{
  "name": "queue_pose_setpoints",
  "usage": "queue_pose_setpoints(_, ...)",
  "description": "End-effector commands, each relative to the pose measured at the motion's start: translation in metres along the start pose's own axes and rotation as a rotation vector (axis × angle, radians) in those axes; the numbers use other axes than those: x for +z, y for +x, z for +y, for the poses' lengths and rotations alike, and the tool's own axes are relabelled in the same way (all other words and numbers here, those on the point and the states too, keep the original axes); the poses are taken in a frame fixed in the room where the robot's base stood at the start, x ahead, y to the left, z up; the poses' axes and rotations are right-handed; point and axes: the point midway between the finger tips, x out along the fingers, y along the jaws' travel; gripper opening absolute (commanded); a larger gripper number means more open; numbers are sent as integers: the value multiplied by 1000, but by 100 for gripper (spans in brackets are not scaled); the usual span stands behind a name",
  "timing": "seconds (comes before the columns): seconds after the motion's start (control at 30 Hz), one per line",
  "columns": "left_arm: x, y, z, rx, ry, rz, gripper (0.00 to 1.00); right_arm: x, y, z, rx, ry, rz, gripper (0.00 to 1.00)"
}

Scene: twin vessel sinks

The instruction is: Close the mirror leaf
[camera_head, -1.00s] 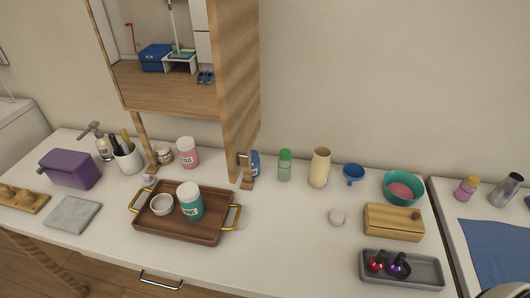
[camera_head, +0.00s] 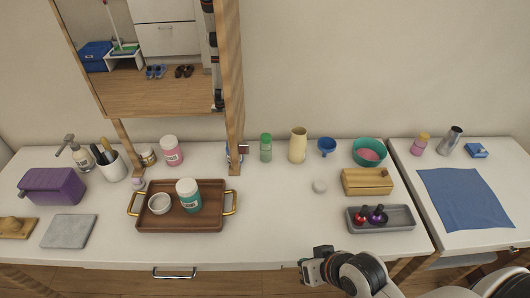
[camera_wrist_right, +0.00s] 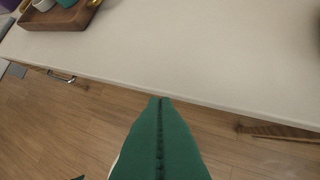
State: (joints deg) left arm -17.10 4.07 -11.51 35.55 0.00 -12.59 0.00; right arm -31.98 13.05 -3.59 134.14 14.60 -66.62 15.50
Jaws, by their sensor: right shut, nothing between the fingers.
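The mirror leaf (camera_head: 145,60) is a tall mirror in a wooden frame, at the upper left of the head view. Its top is cut off, and its glass reflects a floor, blue boxes and shoes. A wooden side panel (camera_head: 229,90) stands at its right edge. I cannot tell how far the leaf stands open. My right gripper (camera_head: 308,270) is at the counter's front edge, low and well right of the leaf, touching nothing visible. In the right wrist view its green fingers (camera_wrist_right: 160,101) are shut together and empty. My left gripper is not in view.
The counter below holds a wooden tray (camera_head: 205,221) with a teal jar (camera_head: 188,195) and small bowl. Bottles and cups line the back, including a cream vase (camera_head: 298,146). A grey tray (camera_head: 400,219) lies at right. The counter's front middle is clear.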

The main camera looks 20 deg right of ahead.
Motion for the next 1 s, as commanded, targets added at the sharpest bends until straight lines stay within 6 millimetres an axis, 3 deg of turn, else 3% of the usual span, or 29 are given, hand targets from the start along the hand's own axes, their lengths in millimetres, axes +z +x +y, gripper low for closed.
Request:
queue_pose_setpoints(0.23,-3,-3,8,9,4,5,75,75,-36,17,296,361,-264,0)
queue_pose_setpoints(0.4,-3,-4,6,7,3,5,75,134,-84,25,593,683,-403,0)
queue_pose_setpoints(0.6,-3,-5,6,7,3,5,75,177,-130,24,862,956,-464,0)
queue_pose_setpoints(0.77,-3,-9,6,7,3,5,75,188,-136,25,908,1004,-471,0)
queue_pose_setpoints(1.0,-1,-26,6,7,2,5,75,216,-118,42,910,1003,-473,0)
